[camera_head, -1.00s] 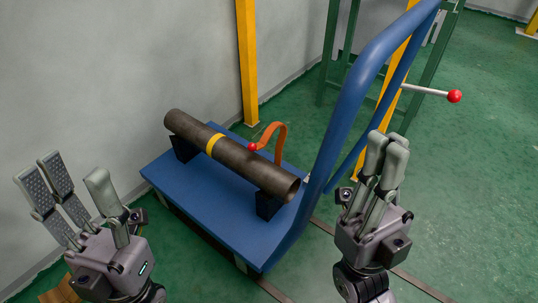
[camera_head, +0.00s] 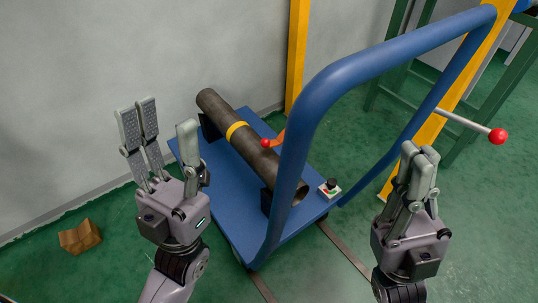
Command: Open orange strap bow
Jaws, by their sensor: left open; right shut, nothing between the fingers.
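The orange strap bow (camera_head: 279,138) is on the far side of a dark pipe (camera_head: 255,153) on the blue cart (camera_head: 225,186). A red ball knob (camera_head: 266,143) sits at its near end, close to the pipe. The cart's handle hides much of the strap, so I cannot tell whether it is open. A yellow band (camera_head: 236,129) is around the pipe. My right gripper (camera_head: 419,155) is shut and empty, right of the cart handle and away from the strap.
The blue cart handle (camera_head: 299,125) rises between my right gripper and the strap. A small control box (camera_head: 329,189) sits at the cart's right edge. A lever with a red ball (camera_head: 497,136) sticks out at right.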

